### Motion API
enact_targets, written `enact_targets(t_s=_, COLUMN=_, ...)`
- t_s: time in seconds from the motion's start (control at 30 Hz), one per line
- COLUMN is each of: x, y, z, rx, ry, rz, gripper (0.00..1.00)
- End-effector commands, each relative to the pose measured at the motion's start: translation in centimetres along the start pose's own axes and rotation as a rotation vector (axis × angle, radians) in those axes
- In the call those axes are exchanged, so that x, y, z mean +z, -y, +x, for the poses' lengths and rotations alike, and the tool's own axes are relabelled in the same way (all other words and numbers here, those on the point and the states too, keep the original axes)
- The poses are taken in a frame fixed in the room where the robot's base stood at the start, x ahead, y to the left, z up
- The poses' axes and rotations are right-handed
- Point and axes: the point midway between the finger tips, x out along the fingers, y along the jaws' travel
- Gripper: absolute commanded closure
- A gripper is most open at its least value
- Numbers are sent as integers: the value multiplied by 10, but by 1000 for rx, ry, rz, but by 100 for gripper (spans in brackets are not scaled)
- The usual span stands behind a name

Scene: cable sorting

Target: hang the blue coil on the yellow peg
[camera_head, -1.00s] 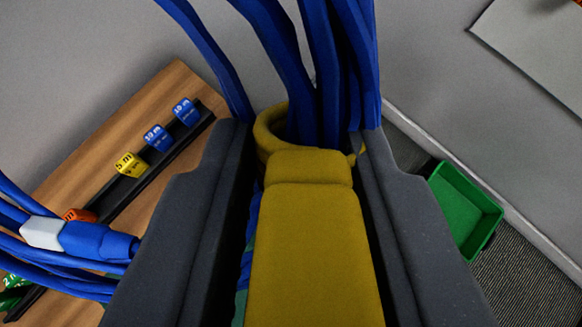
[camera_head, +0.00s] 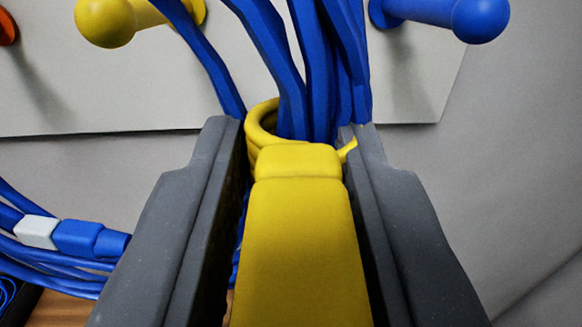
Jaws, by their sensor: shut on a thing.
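The blue coil (camera_head: 268,45) fills the upper middle of the view, its strands bundled by a yellow strap (camera_head: 298,230). My gripper (camera_head: 300,150) is shut on this strap, with one grey finger on each side. The yellow peg (camera_head: 108,20) sticks out of the board at the upper left, behind the coil's strands and apart from my gripper. The top of the coil is cut off by the frame.
A blue peg (camera_head: 470,18) sticks out at the upper right and part of an orange peg (camera_head: 6,28) shows at the far left. They are on a pale board (camera_head: 60,100). A wooden surface (camera_head: 60,308) shows at the lower left. The wall at right is bare.

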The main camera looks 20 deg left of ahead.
Motion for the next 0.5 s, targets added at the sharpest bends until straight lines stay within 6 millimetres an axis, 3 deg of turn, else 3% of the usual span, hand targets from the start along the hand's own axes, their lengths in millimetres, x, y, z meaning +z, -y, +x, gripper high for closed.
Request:
enact_targets(t_s=0.13, x=-10, y=12, z=0, rx=-45, ry=-25, rz=1, gripper=100)
enact_targets(t_s=0.5, x=-10, y=17, z=15, rx=-58, ry=-28, rz=0, gripper=100)
